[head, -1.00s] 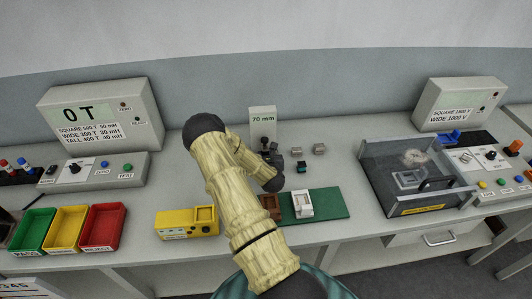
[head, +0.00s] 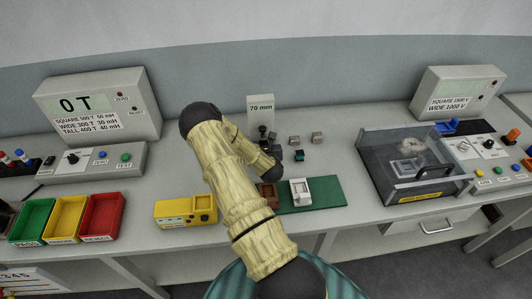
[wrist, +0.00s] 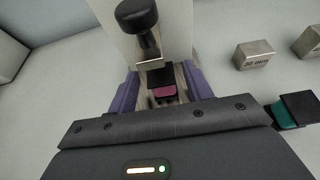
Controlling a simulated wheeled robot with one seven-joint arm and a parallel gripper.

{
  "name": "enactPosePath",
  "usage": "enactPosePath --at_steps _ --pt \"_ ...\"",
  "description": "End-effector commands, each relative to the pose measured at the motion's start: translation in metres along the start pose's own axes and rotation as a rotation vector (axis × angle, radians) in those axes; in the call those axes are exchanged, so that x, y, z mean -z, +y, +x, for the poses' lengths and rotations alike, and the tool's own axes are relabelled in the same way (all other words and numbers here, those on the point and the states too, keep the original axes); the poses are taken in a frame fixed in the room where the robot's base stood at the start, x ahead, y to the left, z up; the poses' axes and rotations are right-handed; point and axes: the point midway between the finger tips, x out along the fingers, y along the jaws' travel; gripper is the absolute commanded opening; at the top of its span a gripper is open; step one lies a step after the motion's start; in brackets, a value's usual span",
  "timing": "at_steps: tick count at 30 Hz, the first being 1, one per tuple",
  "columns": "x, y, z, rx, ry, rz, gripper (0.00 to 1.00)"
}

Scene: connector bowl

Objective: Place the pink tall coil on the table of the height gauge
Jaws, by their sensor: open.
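The height gauge (head: 261,106) stands at the back of the bench, its display reading 70 mm. In the wrist view its pale body (wrist: 165,25) and black knob (wrist: 137,15) are close ahead. The pink coil (wrist: 165,91), with a dark top, sits at the foot of the gauge below its measuring part, apparently on the gauge's table; its exact contact is hard to see. My gripper (wrist: 165,95) is open, with one purple finger on each side of the coil and visible gaps. In the head view my arm hides the coil and the fingertips.
A teal-and-black part (wrist: 295,112) lies right of my gripper, and small metal blocks (wrist: 254,55) lie beyond it. A green mat (head: 325,194) with a white part (head: 301,192) and a yellow device (head: 186,211) are in front. A clear-walled box (head: 415,170) stands to the right.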

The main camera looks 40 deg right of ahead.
Motion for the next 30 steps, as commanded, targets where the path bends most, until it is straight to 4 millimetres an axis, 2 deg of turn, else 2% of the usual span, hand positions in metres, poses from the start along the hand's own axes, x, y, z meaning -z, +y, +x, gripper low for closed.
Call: enactPosePath --at_steps 21,25,30 --pt "0.002 0.002 -0.103 -0.002 0.002 -0.002 0.5" --pt "0.001 0.002 -0.112 -0.003 0.0 -0.001 0.5" --pt "0.0 0.002 -0.114 -0.003 0.0 -0.001 0.5"
